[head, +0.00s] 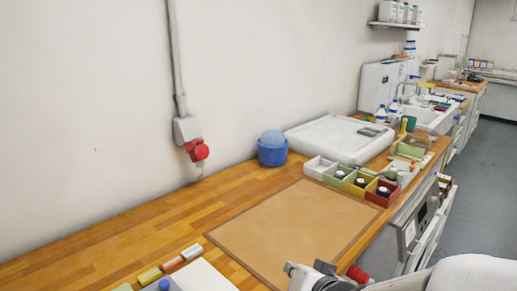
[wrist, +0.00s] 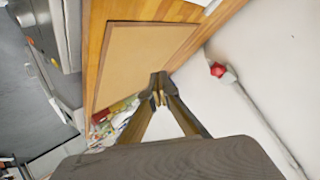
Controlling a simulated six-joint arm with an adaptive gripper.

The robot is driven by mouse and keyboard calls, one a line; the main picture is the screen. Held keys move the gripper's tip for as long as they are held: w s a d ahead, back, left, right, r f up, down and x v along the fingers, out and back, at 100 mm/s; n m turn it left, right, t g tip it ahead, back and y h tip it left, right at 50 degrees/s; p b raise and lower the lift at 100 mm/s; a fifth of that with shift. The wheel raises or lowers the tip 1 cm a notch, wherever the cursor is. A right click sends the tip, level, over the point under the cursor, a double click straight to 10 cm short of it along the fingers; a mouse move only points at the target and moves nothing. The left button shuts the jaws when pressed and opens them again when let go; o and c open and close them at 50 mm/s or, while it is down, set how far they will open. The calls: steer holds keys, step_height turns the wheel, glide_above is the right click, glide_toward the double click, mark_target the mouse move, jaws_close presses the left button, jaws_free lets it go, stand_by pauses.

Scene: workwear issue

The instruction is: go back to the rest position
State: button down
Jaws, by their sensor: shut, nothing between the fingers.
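My gripper (wrist: 158,88) shows in the wrist view with its two dark fingers together at the tips and nothing between them. It is clear of the objects on the bench, with the brown mat (wrist: 145,60) behind and above it in the picture. In the head view, grey and white parts of my arm show at the bottom right edge; the fingertips cannot be made out there.
The brown mat (head: 290,228) lies bare on the wooden bench (head: 140,222). Behind it stand coloured bins (head: 352,180) with dark items, a blue tub (head: 272,150) and a white tray (head: 335,140). A red wall socket (head: 198,150) is at left. Small coloured blocks (head: 171,264) lie in front.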

steer(key=s+d+r+g+h, duration=0.2)
steer(key=s+d+r+h, duration=0.15)
steer(key=s+d, duration=0.55)
steer(key=s+r+n+g, duration=0.2)
steer(key=s+g, duration=0.1)
steer(key=s, duration=1.4)
steer(key=shift+n+g, duration=0.3)
steer(key=shift+g, duration=0.1)
